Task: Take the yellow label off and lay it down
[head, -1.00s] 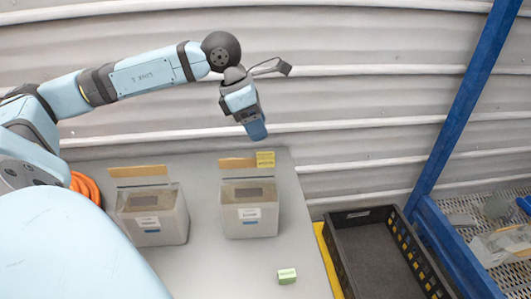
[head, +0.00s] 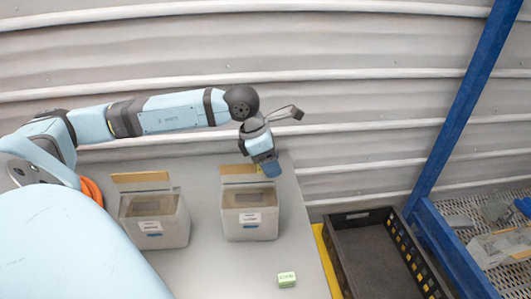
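The yellow label (head: 260,169) is at the right end of the raised tan lid (head: 238,170) of the right hopper (head: 249,222). Only a thin yellow edge of it shows; my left gripper hides the rest. My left gripper (head: 271,169) points down right at the label, its blue tip overlapping it in the head view. I cannot tell whether the fingers touch or hold it. My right gripper is not in view.
A second grey hopper (head: 160,222) with a raised tan lid stands to the left. A small green block (head: 287,279) lies on the grey table (head: 215,270), with bare surface around it. A black crate (head: 365,216) stands right of the table, near a blue frame (head: 450,125).

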